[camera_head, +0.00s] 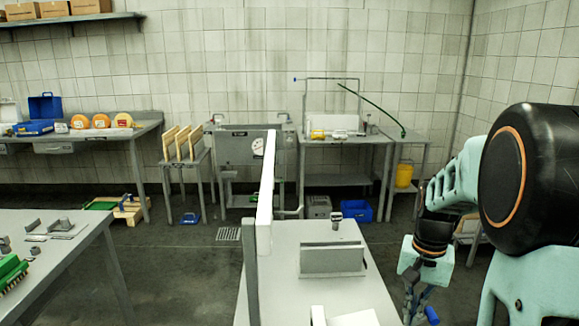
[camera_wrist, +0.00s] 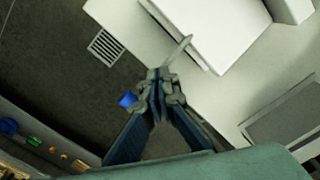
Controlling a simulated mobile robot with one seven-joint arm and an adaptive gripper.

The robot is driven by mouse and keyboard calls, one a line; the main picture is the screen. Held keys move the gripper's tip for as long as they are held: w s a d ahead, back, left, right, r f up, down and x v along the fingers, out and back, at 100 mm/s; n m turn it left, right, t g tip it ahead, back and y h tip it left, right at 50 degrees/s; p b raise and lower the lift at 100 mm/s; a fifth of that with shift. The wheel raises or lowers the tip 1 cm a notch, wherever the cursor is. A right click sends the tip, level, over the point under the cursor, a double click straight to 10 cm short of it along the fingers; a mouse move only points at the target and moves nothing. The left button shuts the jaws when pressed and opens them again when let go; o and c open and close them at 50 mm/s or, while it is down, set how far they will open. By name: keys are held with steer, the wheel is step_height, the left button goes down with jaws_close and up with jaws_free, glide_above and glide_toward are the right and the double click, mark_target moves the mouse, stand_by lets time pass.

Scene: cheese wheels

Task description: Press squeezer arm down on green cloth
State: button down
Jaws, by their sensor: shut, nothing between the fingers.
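In the head view a long white bar (camera_head: 266,190), which looks like the squeezer arm, stands steeply raised at the left edge of the near table (camera_head: 345,245), by a grey post (camera_head: 250,275). I cannot make out a green cloth in either view. My gripper (camera_wrist: 160,82) is shut and empty in the wrist view. Its tips are near a broad white panel (camera_wrist: 210,28) with a grey strip along its edge, and a thin pale sliver shows just beyond them. I cannot tell whether they touch. In the head view my wrist hangs at the table's right side.
A side table (camera_head: 60,235) at left holds a green brush (camera_head: 12,272). Sinks and benches line the back wall. Open floor lies between, with a drain grate (camera_head: 228,233).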

steer(key=shift+f+b, duration=0.75)
steer(key=shift+f, duration=0.55)
steer(key=shift+s+f, duration=0.1)
steer(key=shift+f, duration=0.05)
stand_by(0.7)
steer(key=shift+r+p, duration=2.8)
steer(key=shift+r, duration=0.65)
step_height(320, 180, up, 8)
steer(key=p, duration=0.6)
